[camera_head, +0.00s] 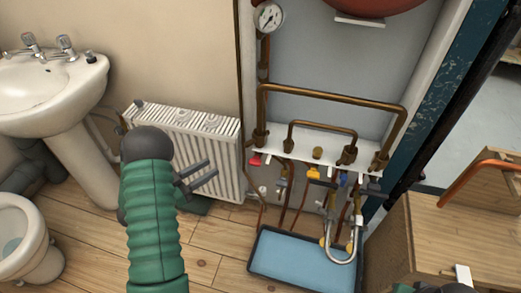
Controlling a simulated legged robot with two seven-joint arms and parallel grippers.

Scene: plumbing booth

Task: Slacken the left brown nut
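Brown nuts sit at the lower ends of the copper pipes on the white manifold shelf. The leftmost brown nut (260,138) is under the left end of the large pipe loop (335,96). Another brown nut (348,155) is at the right end of the small loop. My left gripper (196,173) is in front of the white radiator, to the left of and below the leftmost nut and apart from it. Its two dark fingers are parted, with nothing seen between them.
The radiator (225,150) stands behind my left gripper. Coloured valve handles, including a red one (255,160), hang under the shelf. A blue-lined tray (290,262) lies below. A wooden box (440,235) stands right; a sink (50,90) and toilet (28,240) are left.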

